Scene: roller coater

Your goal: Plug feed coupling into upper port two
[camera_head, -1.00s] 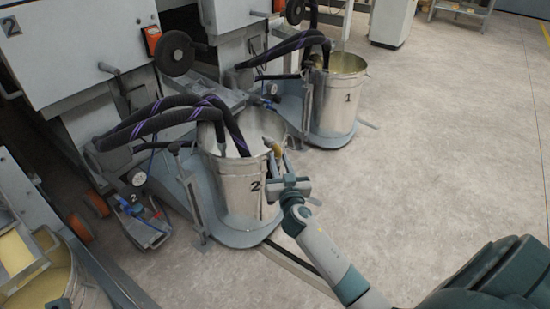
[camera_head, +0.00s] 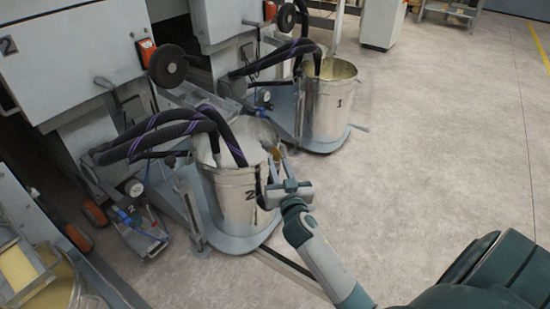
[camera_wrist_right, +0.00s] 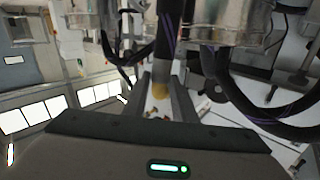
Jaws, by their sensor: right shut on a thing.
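Dark hoses with purple stripes (camera_head: 165,133) arch from the machine into bucket 2. I cannot make out upper port two. My left gripper is not in view.
Bucket 1 (camera_head: 328,108) stands behind, with its own hoses. The machine cabinet marked 2 (camera_head: 75,55) is at the upper left. The floor at the right (camera_head: 430,170) is clear.

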